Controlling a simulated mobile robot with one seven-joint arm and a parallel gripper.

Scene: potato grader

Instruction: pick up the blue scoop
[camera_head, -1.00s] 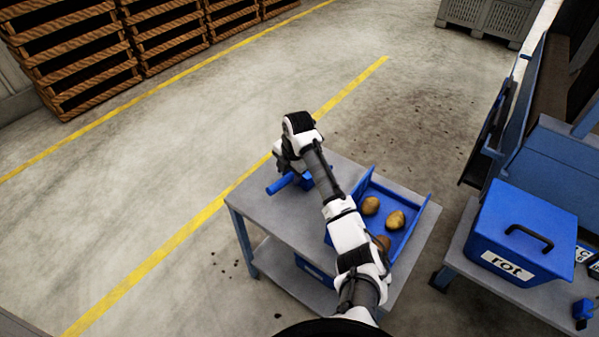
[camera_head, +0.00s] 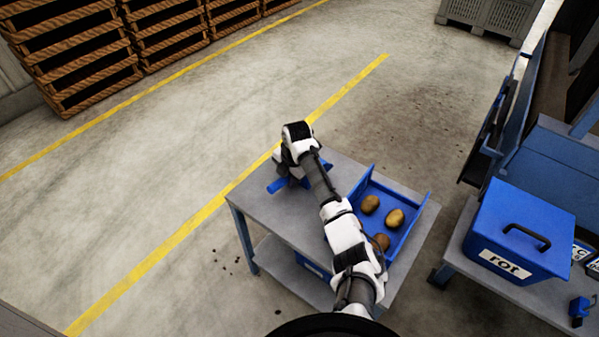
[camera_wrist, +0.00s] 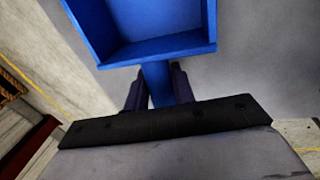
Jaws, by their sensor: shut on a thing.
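The blue scoop (camera_head: 277,186) is at the left end of the grey table, mostly hidden by my arm in the head view. In the wrist view the scoop (camera_wrist: 160,48) shows its open tray with raised walls and a short handle. My gripper (camera_wrist: 158,88) has a dark finger on each side of that handle and is shut on it. In the head view my gripper (camera_head: 290,172) is small and partly covered by my wrist. I cannot tell whether the scoop touches the tabletop.
A blue tray (camera_head: 415,222) with several potatoes (camera_head: 370,204) lies right of my arm on the grey table (camera_head: 262,215). A blue box marked "rot" (camera_head: 520,230) stands on a bench at the right. Pallets (camera_head: 75,60) are stacked at the far left. The floor left of the table is open.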

